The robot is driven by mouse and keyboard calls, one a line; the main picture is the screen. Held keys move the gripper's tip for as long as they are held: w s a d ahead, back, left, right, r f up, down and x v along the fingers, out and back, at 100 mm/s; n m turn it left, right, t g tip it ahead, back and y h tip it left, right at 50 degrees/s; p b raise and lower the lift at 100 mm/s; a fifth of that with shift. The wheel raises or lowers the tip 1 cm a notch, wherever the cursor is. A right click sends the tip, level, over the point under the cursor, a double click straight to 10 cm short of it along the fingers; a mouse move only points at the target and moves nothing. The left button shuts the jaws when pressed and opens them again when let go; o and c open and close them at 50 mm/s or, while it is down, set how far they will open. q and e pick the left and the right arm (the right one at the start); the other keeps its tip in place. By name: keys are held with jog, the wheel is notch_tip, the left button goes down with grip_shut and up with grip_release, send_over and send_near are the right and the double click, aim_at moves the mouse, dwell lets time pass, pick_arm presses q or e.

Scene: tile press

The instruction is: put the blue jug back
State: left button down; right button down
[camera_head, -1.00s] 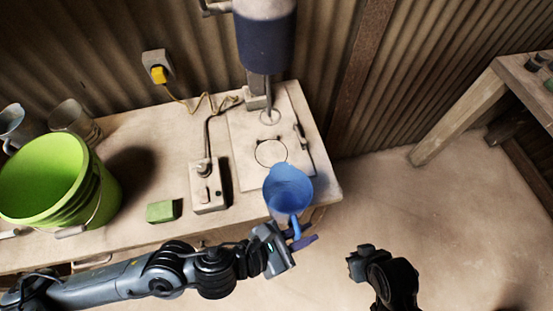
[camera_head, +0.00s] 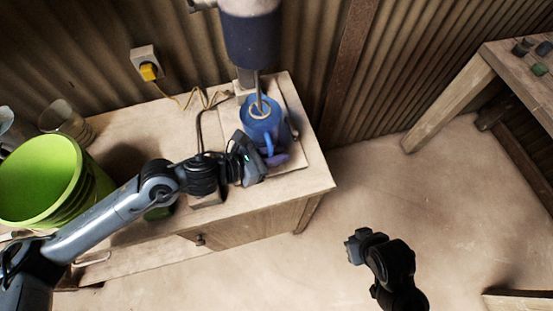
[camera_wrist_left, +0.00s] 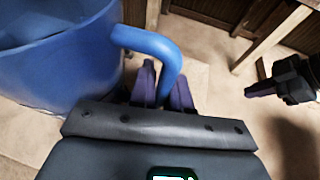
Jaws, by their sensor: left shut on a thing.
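The blue jug (camera_head: 256,128) is upright at the back right of the workbench, over the pale base board of the mixer stand. The mixer's thin rod (camera_head: 258,90) comes down at the jug's mouth. My left gripper (camera_head: 272,160) is shut on the jug's handle, on the near side. In the left wrist view the blue handle (camera_wrist_left: 150,42) passes between my left fingers (camera_wrist_left: 163,88), and the jug's wall (camera_wrist_left: 60,70) fills the left. Whether the jug's bottom touches the board is hidden. My right gripper (camera_head: 358,246) is away from the bench, over the floor, empty.
A dark blue mixer motor (camera_head: 250,40) hangs above the jug. A green bucket (camera_head: 45,180) and a clear jug (camera_head: 66,122) stand at the bench's left. A yellow plug (camera_head: 149,71) trails a cord. My left forearm crosses the bench. The floor at right is open.

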pick_arm(q)
jog(key=shift+f, duration=1.7)
jog(key=shift+f+b, duration=0.1)
jog(key=shift+b, duration=0.25)
jog(key=c, duration=1.5)
grip_release()
jog(key=shift+f, duration=0.1)
jog(key=shift+c, duration=0.2)
jog(key=o, duration=0.4)
jog(key=shift+o, duration=0.2)
